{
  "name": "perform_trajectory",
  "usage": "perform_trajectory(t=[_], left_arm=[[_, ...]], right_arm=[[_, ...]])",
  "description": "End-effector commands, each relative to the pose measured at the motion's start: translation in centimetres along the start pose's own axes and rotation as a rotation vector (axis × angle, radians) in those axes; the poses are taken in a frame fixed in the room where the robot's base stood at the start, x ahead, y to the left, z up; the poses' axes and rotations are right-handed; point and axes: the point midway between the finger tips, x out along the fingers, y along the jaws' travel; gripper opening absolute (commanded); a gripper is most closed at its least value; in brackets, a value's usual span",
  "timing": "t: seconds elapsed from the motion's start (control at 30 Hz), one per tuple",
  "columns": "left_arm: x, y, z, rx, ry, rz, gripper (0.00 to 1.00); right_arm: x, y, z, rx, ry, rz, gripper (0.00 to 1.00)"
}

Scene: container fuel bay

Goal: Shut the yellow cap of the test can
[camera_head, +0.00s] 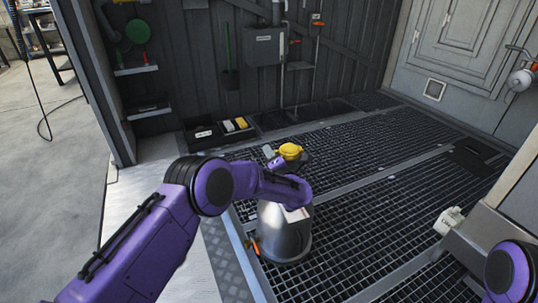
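The test can (286,238) is a silver metal cylinder with a pale label, standing on the floor grating. Its yellow cap (290,150) shows at the dark top of the can. I cannot tell whether the cap is fully seated or tilted. My purple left arm reaches in front of the can and hides much of its upper part. My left gripper (272,156) is close beside the cap, on its left. Its fingers are small and partly hidden, so their opening and any contact are unclear.
Black bins (222,130) stand by the back wall, one holding white and yellow items. A grey box (264,48) with pipes hangs above. An orange-handled item (256,245) is by the can's left side. A pale object (448,220) sits at right. The grating behind the can is clear.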

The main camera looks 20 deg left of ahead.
Motion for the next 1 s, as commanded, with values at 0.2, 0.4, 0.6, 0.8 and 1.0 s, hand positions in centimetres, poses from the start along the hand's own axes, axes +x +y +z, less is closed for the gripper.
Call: perform_trajectory(t=[0.2, 0.4, 0.6, 0.8, 1.0], left_arm=[[0.2, 0.1, -0.3, -0.001, 0.006, 0.002, 0.36], [-0.9, 0.3, -0.2, 0.000, 0.005, 0.000, 0.36], [-5.6, 0.6, 0.1, 0.002, 0.001, 0.000, 0.36], [-9.5, 0.3, 0.1, 0.000, 0.001, -0.001, 0.36], [-10.5, 0.1, 0.0, -0.001, 0.003, 0.001, 0.36]], right_arm=[[0.0, 0.0, 0.0, 0.000, 0.000, 0.000, 0.68], [-0.5, 0.1, -0.2, 0.000, 0.001, 0.000, 0.68], [-2.0, 0.2, -1.0, -0.002, 0.004, 0.000, 0.68], [-2.8, 0.3, -1.4, -0.003, 0.006, 0.001, 0.68], [-2.8, 0.3, -1.5, -0.003, 0.006, 0.001, 0.68]])
